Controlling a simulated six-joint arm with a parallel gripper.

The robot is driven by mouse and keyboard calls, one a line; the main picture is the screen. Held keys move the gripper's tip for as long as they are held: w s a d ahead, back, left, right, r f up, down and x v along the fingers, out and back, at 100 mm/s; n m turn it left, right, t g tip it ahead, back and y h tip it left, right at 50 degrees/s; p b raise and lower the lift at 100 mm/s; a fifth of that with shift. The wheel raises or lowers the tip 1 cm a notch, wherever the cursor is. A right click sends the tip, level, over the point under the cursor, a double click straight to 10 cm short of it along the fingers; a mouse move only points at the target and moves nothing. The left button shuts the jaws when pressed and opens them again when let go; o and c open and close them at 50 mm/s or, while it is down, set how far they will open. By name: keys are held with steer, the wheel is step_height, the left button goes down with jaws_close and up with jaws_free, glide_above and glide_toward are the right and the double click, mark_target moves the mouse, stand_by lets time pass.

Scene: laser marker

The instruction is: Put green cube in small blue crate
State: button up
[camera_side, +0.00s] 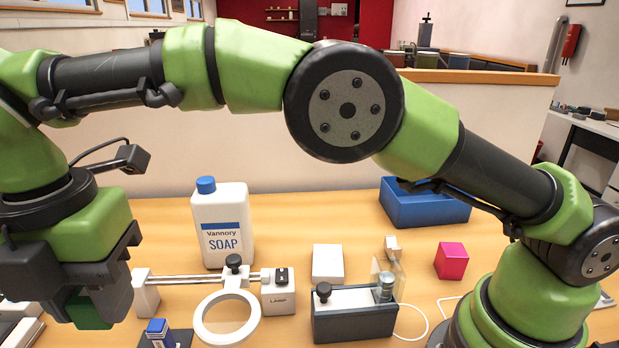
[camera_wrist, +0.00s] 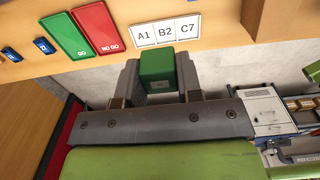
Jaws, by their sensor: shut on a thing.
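My gripper (camera_side: 97,290) is at the left of the side view, raised above the table. It is shut on the green cube (camera_side: 89,311), whose lower part shows dark green below and between the fingers. In the wrist view the green cube (camera_wrist: 158,70) sits between the two fingers of my gripper (camera_wrist: 160,76). The small blue crate (camera_side: 428,213) stands at the back right of the table, behind my arm, far from my gripper. Part of its right end is hidden by my arm, and its inside floor is not clearly seen.
A white soap bottle (camera_side: 222,228) stands between my gripper and the crate. A lamp with a ring (camera_side: 228,318), a grey box device (camera_side: 352,316), a white block (camera_side: 328,262) and a pink cube (camera_side: 451,260) stand on the table. GO and NO GO plates (camera_wrist: 96,27) show in the wrist view.

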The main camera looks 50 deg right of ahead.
steer(key=w+d+m, duration=0.5)
steer(key=d, duration=0.4)
steer(key=w+d+m, duration=0.5)
steer(key=d, duration=0.4)
steer(key=d+m, duration=1.2)
steer(key=d, duration=1.2)
steer(key=s+d+m, duration=0.7)
steer(key=s+d, duration=0.1)
steer(key=d, duration=0.3)
steer(key=s+d+m, duration=0.7)
steer(key=s+d, duration=0.1)
steer(key=d, duration=0.3)
step_height(320, 180, down, 16)
steer(key=shift+d+f, duration=0.1)
steer(key=shift+f, duration=2.15)
